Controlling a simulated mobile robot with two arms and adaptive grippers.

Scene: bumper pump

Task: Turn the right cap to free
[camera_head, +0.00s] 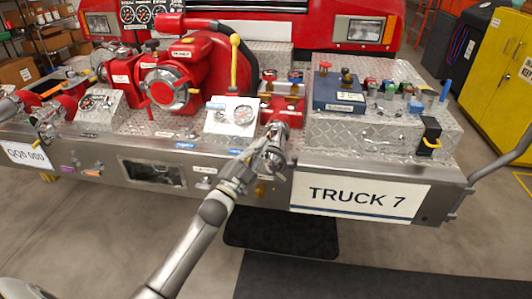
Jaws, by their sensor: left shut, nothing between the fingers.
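The right cap (279,129) is a silver metal fitting on the front of a red outlet block (284,104), just left of the TRUCK 7 plate. My left gripper (270,150) reaches up from below, with its fingers at the lower front of this cap. The fingers are shut with nothing between them, and they partly cover the cap. I cannot tell whether they touch it.
A red pump with a large silver cap (168,88) stands left of centre on the bumper. A gauge panel (232,115) and yellow-knobbed lever (235,60) are close by. A blue box (338,95) and small fittings sit right.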

